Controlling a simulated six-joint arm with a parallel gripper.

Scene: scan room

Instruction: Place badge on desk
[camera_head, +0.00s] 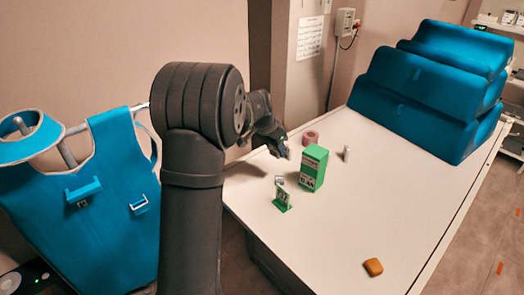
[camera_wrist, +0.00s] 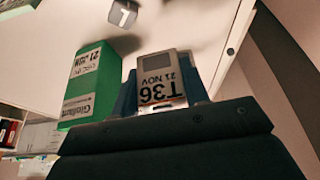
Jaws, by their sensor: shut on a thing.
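The badge (camera_wrist: 158,84) is a small grey and white block printed "T36" and "21 NOV", upside down in the wrist view. My gripper (camera_wrist: 160,92) is shut on it, with a blue finger on each side. In the head view my gripper (camera_head: 284,150) is over the far left part of the white desk (camera_head: 350,205), behind the green box. The badge cannot be made out clearly there. Whether it touches the desk (camera_wrist: 185,25) cannot be told.
A green and white box (camera_head: 313,168) stands close to my gripper; it also shows in the wrist view (camera_wrist: 92,82). A small green stand (camera_head: 282,198), pink roll (camera_head: 310,138), white bottle (camera_head: 346,154) and orange item (camera_head: 373,267) are around. Blue cushions (camera_head: 425,90) fill the far end.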

